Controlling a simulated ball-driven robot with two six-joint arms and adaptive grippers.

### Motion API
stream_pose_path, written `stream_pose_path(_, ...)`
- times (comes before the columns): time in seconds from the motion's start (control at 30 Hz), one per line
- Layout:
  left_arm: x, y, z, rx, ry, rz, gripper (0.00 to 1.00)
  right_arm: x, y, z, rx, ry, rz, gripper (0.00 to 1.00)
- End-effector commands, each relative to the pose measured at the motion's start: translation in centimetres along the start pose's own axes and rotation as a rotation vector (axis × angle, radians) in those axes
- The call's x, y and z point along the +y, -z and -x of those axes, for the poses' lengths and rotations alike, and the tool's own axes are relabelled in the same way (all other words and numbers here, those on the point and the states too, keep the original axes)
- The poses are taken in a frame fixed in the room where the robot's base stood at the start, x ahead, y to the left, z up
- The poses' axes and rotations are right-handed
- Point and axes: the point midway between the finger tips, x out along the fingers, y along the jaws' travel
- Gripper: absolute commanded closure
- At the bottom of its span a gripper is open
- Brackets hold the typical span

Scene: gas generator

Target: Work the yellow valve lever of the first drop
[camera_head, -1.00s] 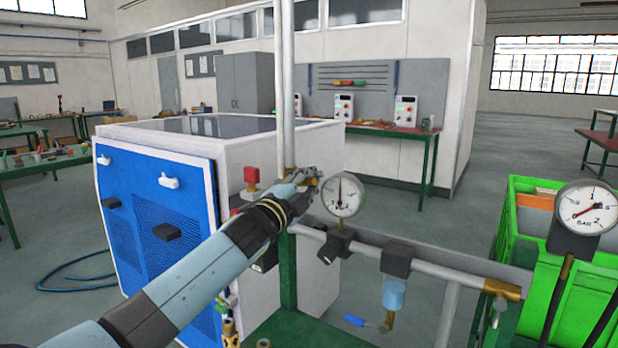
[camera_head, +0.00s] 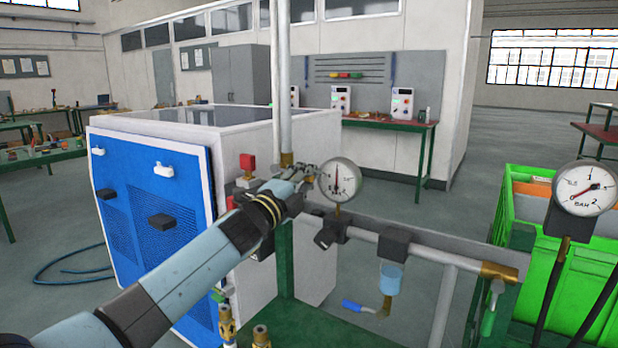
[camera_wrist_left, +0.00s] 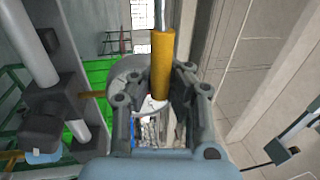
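The yellow lever sleeve (camera_wrist_left: 162,65) stands upright in the left wrist view, with a thin grey piece above it. It lies between the two fingers of my left gripper (camera_wrist_left: 160,100). The fingers are apart, and I see no clear contact with the sleeve. In the head view my left gripper (camera_head: 308,172) is beside the vertical pipe (camera_head: 285,80) and just left of a round pressure gauge (camera_head: 339,179). The lever cannot be made out there, behind or among the gripper parts. My right gripper is not in view.
A grey horizontal pipe (camera_head: 440,255) runs right from the gripper, with a blue-handled valve (camera_head: 354,306) below it. A blue and white cabinet (camera_head: 160,225) stands at left behind my arm. A second gauge (camera_head: 584,189) and green crates (camera_head: 575,270) are at right.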

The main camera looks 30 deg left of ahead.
Motion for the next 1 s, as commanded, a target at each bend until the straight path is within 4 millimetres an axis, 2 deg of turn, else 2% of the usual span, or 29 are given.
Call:
stream_pose_path(0.03, 1.0, 0.0, 0.5, -0.001, -0.017, -0.002, 1.00, 0.1, 0.0, -0.1, 0.000, -0.001, 0.000, 0.60)
stream_pose_path(0.33, 0.8, 0.0, 0.4, -0.001, -0.013, -0.001, 0.60, 0.3, 0.0, 0.0, 0.000, -0.004, 0.002, 0.60)
stream_pose_path(0.67, 0.5, 0.0, 0.6, -0.001, -0.008, -0.001, 0.60, 0.2, 0.0, 0.0, 0.000, -0.003, 0.001, 0.60)
stream_pose_path(0.77, 0.5, 0.0, 1.8, 0.000, -0.009, -0.002, 0.60, 0.2, 0.0, 0.0, 0.000, -0.002, 0.001, 0.60)
stream_pose_path(1.0, 0.6, 0.0, 6.7, 0.000, -0.012, 0.000, 0.60, 0.1, 0.0, 0.0, 0.000, -0.002, 0.001, 0.60)
